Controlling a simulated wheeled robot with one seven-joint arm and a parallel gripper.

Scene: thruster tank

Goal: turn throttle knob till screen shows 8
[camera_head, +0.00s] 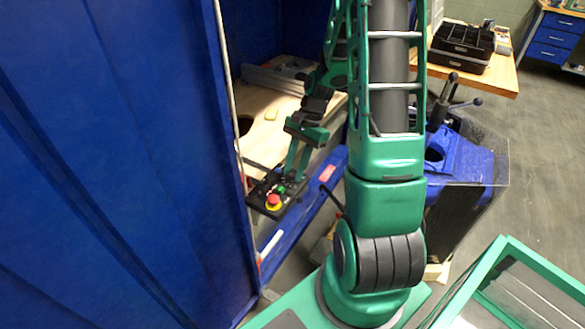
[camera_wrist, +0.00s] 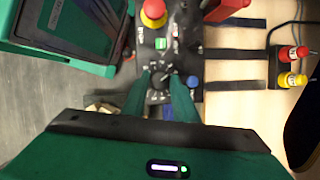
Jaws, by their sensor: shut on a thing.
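The dark control panel (camera_head: 257,199) sits at the front edge of the wooden bench in the head view. The dark round throttle knob (camera_wrist: 160,79) shows in the wrist view, with a ring of pale markings around it. My gripper (camera_wrist: 161,85) has its two green fingers closed on the sides of this knob. In the head view my gripper (camera_head: 283,184) reaches down to the panel and hides the knob. The markings are too small to read. I cannot make out a screen or its number in either view.
A red mushroom button (camera_wrist: 153,12), a green button (camera_wrist: 162,43) and a blue button (camera_wrist: 193,81) sit close around the knob. Red and yellow connectors (camera_wrist: 291,67) stand to the right.

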